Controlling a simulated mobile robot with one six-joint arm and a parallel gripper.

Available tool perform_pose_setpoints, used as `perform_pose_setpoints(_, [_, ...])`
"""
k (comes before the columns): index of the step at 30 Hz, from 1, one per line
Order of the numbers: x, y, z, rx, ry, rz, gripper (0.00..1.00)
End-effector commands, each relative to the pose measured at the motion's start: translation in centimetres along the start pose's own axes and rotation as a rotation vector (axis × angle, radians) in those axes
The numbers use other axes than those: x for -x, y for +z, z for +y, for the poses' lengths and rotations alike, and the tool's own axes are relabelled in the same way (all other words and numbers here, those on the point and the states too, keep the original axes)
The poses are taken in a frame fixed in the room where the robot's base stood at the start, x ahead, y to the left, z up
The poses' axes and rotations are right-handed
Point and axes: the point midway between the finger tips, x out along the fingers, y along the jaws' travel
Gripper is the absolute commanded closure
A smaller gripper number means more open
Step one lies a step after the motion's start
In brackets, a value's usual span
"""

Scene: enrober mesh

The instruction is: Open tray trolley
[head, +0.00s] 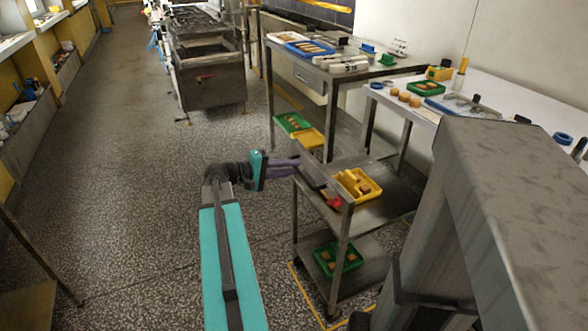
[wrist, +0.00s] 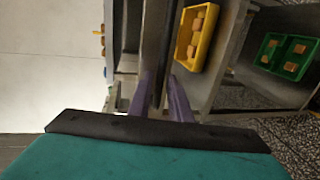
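The tray trolley (head: 375,213) is a grey metal frame with shelves, right of centre in the head view. A yellow tray (head: 357,186) with brown blocks lies on its upper shelf; it also shows in the wrist view (wrist: 188,52). A green tray (head: 338,258) with brown blocks lies on the lower shelf. My gripper (head: 296,167) is at the trolley's upper left edge. In the wrist view its purple fingers (wrist: 160,76) stand apart, with a dark upright bar (wrist: 153,40) behind or between them. I cannot tell whether they touch it.
A metal table (head: 345,72) with trays stands behind the trolley, with green and yellow trays (head: 308,138) low beneath it. A white table (head: 480,95) is at right. A steel machine (head: 210,80) stands farther back. The speckled floor (head: 120,160) at left is clear.

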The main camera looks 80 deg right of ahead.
Motion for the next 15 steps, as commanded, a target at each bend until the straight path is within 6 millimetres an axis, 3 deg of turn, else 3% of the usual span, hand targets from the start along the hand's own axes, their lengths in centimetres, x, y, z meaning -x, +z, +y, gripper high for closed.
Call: perform_pose_setpoints(15, [7.4,0.0,0.0,-0.001,-0.001,0.002,0.82])
